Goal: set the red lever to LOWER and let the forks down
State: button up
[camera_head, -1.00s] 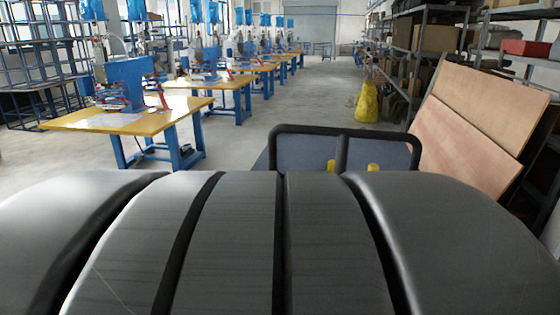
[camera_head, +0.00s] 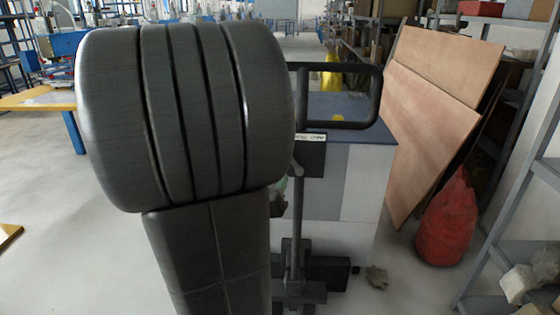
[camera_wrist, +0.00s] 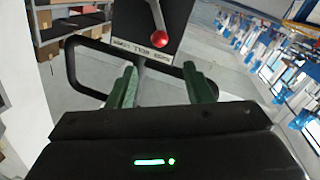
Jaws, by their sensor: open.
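The red lever (camera_wrist: 157,39) shows in the wrist view as a red ball on a short metal rod, in front of a dark control plate (camera_wrist: 136,20). A pale label strip (camera_wrist: 143,48) with lettering that looks upside down is at the plate's edge. I cannot tell which setting the lever is at. My gripper (camera_wrist: 160,69) has two green fingers set apart, empty, with the ball beyond and between them. In the head view, the truck's black loop handle (camera_head: 377,97) stands above its label (camera_head: 311,138) and post (camera_head: 298,225). My arm hides the lever there; the forks are not clear.
A grey and white load (camera_head: 343,190) stands behind the handle. Brown boards (camera_head: 420,125) lean at the right, with a red sack (camera_head: 447,222) and shelving (camera_head: 520,170) beside them. Yellow-topped work tables (camera_head: 40,98) are at the left. Open floor (camera_head: 60,210) lies left.

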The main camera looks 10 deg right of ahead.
jog(key=x, duration=1.3)
jog(key=shift+w+d, duration=0.15)
jog(key=shift+w, duration=0.1)
jog(key=shift+r, duration=0.1)
grip_shut()
